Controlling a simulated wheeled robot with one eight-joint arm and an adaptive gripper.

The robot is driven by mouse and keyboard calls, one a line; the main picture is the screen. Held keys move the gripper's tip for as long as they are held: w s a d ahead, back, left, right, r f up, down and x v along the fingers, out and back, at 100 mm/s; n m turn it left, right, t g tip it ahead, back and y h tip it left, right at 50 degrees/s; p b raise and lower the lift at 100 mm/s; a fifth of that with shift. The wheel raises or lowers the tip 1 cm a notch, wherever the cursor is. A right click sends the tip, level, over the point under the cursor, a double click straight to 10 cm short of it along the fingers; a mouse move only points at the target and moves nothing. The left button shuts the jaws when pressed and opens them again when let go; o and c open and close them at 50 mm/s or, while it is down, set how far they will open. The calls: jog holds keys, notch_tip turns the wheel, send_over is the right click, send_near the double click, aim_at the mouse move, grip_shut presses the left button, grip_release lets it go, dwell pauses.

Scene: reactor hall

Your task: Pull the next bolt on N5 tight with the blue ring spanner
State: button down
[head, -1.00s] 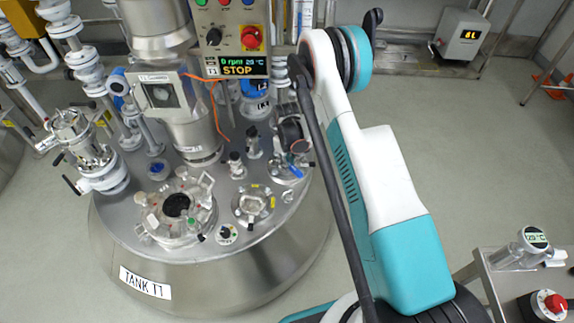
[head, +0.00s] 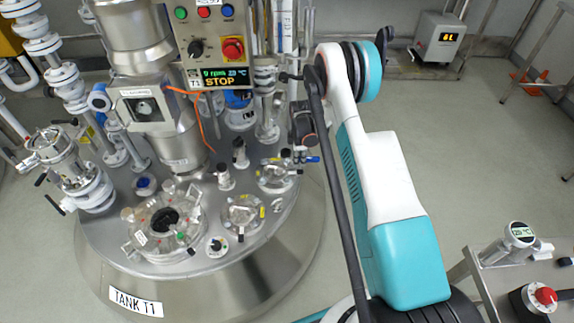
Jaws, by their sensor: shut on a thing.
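The blue ring spanner (head: 313,159) shows as a small blue bar at the right edge of the tank top. My gripper (head: 301,150) is small and dark here, shut on the spanner, with the fingers hard to make out. A round flanged nozzle (head: 275,180) lies just left of and below the gripper. A second round flanged nozzle (head: 241,212) with yellow tags sits to its left. I cannot read which one is N5. Single bolts are too small to tell apart, and I cannot tell whether the spanner's ring touches one.
Tank T1 (head: 118,279) carries a large round manway (head: 137,238), upright valves and a central drive column (head: 178,105). A control box (head: 214,48) reading STOP hangs above the tank. A side table (head: 512,262) with instruments stands at lower right.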

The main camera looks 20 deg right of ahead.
jog(key=shift+d+f+n+b, duration=0.8)
jog(key=shift+d+f, duration=1)
jog(key=shift+f, duration=0.45)
jog(key=shift+n, duration=0.4)
jog(key=shift+r+p, duration=0.8)
jog(key=shift+r, duration=1.55)
